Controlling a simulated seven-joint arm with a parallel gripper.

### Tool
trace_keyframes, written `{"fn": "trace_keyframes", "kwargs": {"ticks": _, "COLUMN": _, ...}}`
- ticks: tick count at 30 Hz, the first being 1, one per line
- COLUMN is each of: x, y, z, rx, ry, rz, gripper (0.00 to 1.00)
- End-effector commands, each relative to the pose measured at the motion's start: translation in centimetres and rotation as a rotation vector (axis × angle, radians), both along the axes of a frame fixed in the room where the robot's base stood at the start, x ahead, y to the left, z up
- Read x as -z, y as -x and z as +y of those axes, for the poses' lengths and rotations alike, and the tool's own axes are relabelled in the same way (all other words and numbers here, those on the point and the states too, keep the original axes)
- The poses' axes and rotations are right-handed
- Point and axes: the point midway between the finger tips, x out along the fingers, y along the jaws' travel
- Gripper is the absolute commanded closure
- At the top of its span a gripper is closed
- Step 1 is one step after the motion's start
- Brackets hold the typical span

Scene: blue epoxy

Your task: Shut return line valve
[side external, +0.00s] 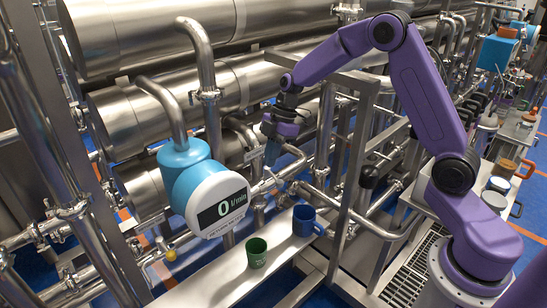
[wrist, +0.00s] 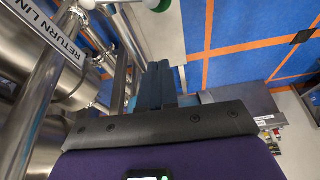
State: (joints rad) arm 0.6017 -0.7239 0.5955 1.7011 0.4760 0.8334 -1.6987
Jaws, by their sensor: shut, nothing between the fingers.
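The return line pipe carries a white label, partly cut off and reading "RETURN LIN" (wrist: 48,30), at the upper left of the wrist view. A blue flow meter with a white face (side external: 217,205) reads 0 l/min in the side view. My gripper (side external: 271,153) points down beside the pipework, behind and above the mugs. In the wrist view its dark fingers (wrist: 160,85) are together with nothing between them. Small pipe fittings (side external: 265,186) lie just below the gripper. The valve's handle and its position cannot be told clearly.
A green cup (side external: 257,252) and a blue mug (side external: 304,221) stand on a steel shelf (side external: 205,287) in front of the pipes. A steel frame (side external: 345,190) stands right of the gripper. Large steel tubes (side external: 150,40) fill the back. More mugs (side external: 503,168) stand far right.

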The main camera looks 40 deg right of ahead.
Motion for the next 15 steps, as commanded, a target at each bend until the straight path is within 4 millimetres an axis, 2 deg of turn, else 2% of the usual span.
{"fn": "trace_keyframes", "kwargs": {"ticks": 12, "x": 7.4, "y": 0.0, "z": 2.7, "rx": -0.005, "ry": 0.001, "rz": 0.005, "gripper": 1.00}}
{"fn": "trace_keyframes", "kwargs": {"ticks": 15, "x": 7.6, "y": -0.1, "z": 1.0, "rx": 0.003, "ry": 0.000, "rz": 0.000, "gripper": 1.00}}
